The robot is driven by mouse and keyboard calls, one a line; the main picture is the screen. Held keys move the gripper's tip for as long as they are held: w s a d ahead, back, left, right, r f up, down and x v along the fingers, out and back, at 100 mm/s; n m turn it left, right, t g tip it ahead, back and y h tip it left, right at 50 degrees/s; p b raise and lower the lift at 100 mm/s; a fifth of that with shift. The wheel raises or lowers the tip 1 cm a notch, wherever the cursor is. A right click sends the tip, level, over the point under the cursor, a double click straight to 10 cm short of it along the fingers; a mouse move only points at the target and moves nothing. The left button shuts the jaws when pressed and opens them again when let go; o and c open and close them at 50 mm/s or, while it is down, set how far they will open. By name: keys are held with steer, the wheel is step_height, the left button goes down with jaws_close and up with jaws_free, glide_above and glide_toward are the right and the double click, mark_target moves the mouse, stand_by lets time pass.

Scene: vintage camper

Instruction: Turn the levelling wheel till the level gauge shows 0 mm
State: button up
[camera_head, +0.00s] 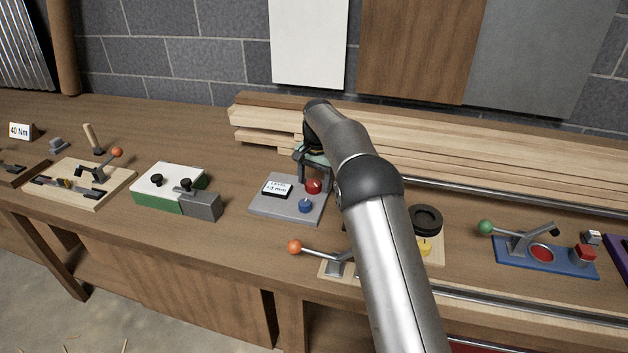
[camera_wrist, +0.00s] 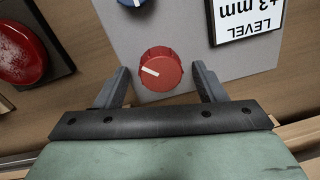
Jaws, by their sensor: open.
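The level gauge (camera_head: 277,188) is a small display on a grey plate (camera_head: 262,209). It reads "LEVEL +3 mm" and also shows in the wrist view (camera_wrist: 245,22). A red wheel with a white pointer mark (camera_wrist: 160,70) and a blue wheel (camera_wrist: 131,2) sit on the same plate. The head view shows the red wheel (camera_head: 313,186) behind the blue one (camera_head: 305,205). No label shows which is the levelling wheel. My gripper (camera_wrist: 162,82) is open, with a finger on each side of the red wheel and a visible gap on both sides. The blue wheel is cut off in the wrist view.
A green and white box (camera_head: 170,190) stands left of the plate. An orange-knobbed lever (camera_head: 312,251) is in front, partly behind my arm. A blue panel with a green-knobbed lever (camera_head: 545,257) is at the right. Stacked planks (camera_head: 265,122) lie behind.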

steer(key=shift+f, duration=0.2)
steer(key=c, duration=1)
steer(key=shift+r+n+p, duration=0.1)
steer(key=shift+n+p, duration=0.2)
